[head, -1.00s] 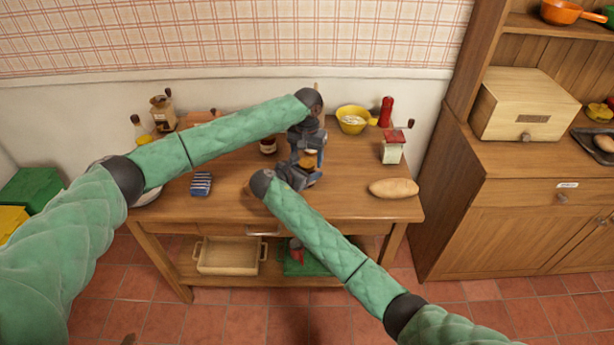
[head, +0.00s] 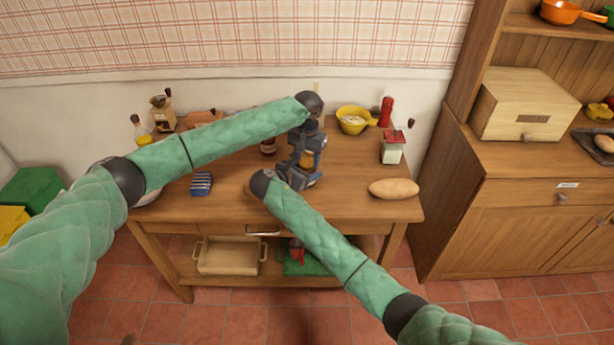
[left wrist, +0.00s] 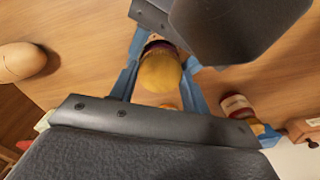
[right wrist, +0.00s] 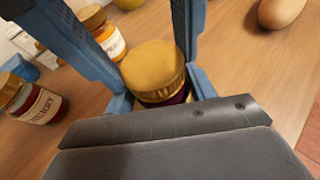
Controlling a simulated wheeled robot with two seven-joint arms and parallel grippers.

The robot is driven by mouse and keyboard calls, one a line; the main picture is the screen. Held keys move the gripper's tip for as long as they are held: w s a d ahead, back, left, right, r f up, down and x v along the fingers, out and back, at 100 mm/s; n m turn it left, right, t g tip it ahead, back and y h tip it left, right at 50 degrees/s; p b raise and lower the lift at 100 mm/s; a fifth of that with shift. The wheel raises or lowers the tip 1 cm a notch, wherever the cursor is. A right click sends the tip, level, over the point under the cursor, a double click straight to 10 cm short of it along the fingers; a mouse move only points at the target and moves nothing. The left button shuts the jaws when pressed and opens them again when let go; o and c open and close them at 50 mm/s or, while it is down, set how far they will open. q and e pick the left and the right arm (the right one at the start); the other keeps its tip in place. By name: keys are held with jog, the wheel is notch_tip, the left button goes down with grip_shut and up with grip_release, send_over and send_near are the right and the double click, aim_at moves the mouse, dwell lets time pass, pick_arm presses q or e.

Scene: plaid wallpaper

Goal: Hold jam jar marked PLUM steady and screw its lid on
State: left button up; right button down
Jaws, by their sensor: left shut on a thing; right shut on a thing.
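The jam jar (right wrist: 165,101) has dark purple contents and stands between the fingers of my right gripper, which is shut on it; its label cannot be read. A gold lid (right wrist: 153,72) sits on top of the jar, and it also shows in the left wrist view (left wrist: 160,72). My left gripper (head: 309,157) reaches in from above with its blue fingers around the lid and is shut on it. My right gripper (head: 303,178) comes in low from the front. Whether the lid is tight cannot be told.

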pick_arm(q)
jog(key=m, duration=0.3)
jog(key=shift+m, duration=0.4)
jog(key=m, duration=0.4)
jog(key=o, duration=1.1)
jog(key=shift+r, duration=2.25)
jog(key=shift+c, duration=0.3)
